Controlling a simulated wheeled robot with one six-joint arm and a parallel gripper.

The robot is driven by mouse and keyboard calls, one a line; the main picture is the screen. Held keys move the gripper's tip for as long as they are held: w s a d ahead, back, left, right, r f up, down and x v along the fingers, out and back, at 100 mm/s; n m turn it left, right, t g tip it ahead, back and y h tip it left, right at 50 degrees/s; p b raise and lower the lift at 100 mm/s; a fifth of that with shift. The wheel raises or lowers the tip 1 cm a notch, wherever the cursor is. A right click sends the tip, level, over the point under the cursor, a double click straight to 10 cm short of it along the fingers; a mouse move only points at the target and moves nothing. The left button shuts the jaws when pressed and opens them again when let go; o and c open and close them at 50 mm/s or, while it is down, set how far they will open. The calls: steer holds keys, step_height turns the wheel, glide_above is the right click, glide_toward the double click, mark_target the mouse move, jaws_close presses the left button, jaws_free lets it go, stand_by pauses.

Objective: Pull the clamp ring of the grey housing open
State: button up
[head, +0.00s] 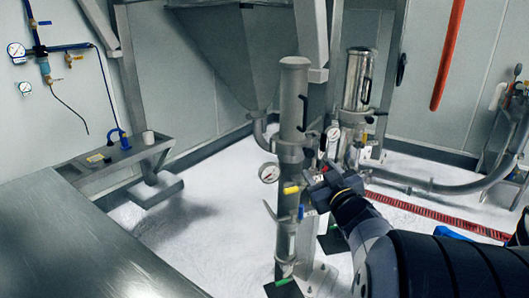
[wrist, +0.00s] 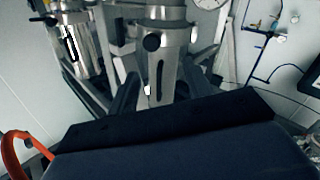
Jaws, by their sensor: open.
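The grey housing (head: 293,105) is a tall upright cylinder in the middle of the head view, with a dark handle on its right side. A band that looks like its clamp ring (head: 289,153) sits around its lower end; I cannot tell whether it is shut. My gripper (head: 314,184) is below and to the right of that band, close to the column. In the wrist view my gripper (wrist: 160,97) is open, its dark fingers either side of a grey cylinder (wrist: 178,62) with a black knob and dark handle. I cannot make out contact.
A shiny steel housing (head: 360,80) stands behind to the right. A hopper (head: 225,50) hangs behind. A steel table (head: 70,245) fills the lower left; white floor lies between.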

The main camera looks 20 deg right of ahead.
mark_target(307, 154)
steer(key=w, duration=0.3)
steer(key=w+d, duration=0.1)
steer(key=w, duration=0.6)
steer(key=shift+w+d+p, duration=0.1)
steer(key=shift+d+p, duration=0.25)
steer(key=shift+d, duration=0.05)
